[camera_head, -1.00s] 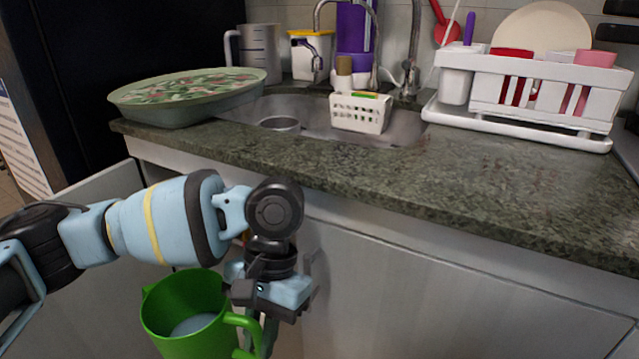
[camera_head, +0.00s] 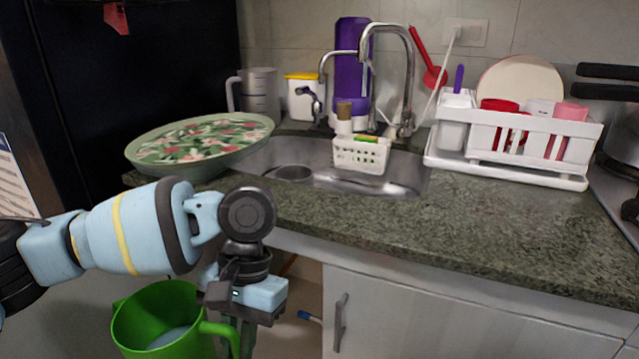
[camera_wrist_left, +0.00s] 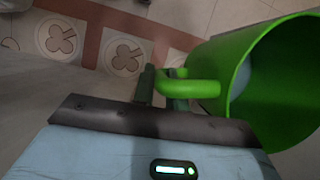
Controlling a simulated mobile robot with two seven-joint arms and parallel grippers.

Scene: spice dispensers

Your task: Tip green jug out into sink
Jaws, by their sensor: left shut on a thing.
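The green jug (camera_head: 165,325) hangs at the lower left of the head view, below the counter's front edge. Its mouth faces up and pale liquid shows inside. My left gripper (camera_head: 238,335) is shut on its handle; in the left wrist view the fingers (camera_wrist_left: 160,88) close around the handle of the jug (camera_wrist_left: 255,75). The steel sink (camera_head: 310,182) is set into the counter, behind and above the jug. My right gripper is not in view.
A large floral bowl (camera_head: 200,142) sits at the sink's left. A white caddy (camera_head: 362,155) stands in the sink area below the faucet (camera_head: 408,85). A dish rack (camera_head: 540,140) is at the right. The granite counter (camera_head: 430,225) in front is clear.

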